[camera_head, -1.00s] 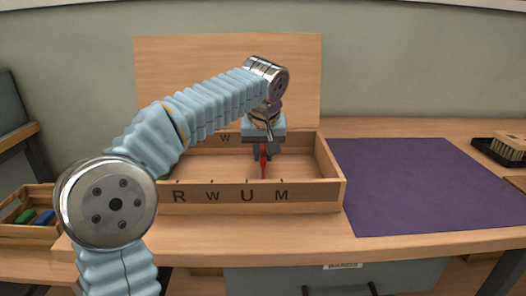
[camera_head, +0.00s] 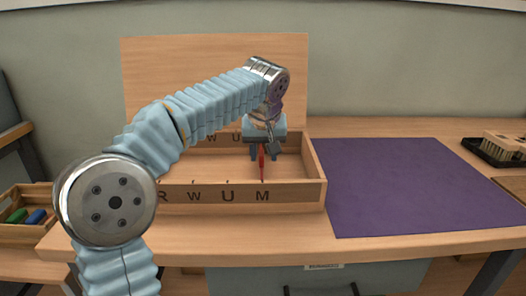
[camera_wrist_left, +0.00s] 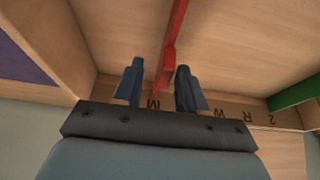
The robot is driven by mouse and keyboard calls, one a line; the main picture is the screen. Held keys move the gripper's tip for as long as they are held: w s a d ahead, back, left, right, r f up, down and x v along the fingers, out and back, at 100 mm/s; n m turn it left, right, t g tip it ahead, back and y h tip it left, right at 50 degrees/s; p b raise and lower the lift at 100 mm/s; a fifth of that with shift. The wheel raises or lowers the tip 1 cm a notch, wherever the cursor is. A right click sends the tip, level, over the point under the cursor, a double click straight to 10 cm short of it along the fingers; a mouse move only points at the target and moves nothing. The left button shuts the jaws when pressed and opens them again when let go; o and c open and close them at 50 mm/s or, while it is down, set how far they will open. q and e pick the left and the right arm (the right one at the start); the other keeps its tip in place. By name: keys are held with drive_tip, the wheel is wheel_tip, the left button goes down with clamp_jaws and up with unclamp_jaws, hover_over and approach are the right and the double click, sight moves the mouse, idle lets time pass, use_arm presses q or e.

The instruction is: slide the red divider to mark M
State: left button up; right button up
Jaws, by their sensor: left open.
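The red divider (camera_head: 262,165) stands in the wooden box (camera_head: 297,192), whose front wall carries the letters R, W, U and M. In the head view its lower end lines up with mark M (camera_head: 262,196) on the front wall. My left gripper (camera_head: 263,156) points down at the divider's top. In the left wrist view its fingers (camera_wrist_left: 160,88) are apart, one on each side of the red divider (camera_wrist_left: 170,50), with a gap visible. An M (camera_wrist_left: 152,103) on the box wall shows between the fingers. My right gripper is not in view.
A green divider (camera_wrist_left: 295,93) shows in the box in the wrist view. A purple mat (camera_head: 400,190) lies right of the box. A brush (camera_head: 503,143) sits in a dark tray at far right. A small crate (camera_head: 22,232) with green and blue pieces stands at left.

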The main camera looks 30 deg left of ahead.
use_arm(q)
drive_tip(key=p+v, duration=0.2)
drive_tip(key=v, duration=1.1)
drive_tip(key=shift+r, duration=0.4)
drive_tip(key=shift+s, duration=0.1)
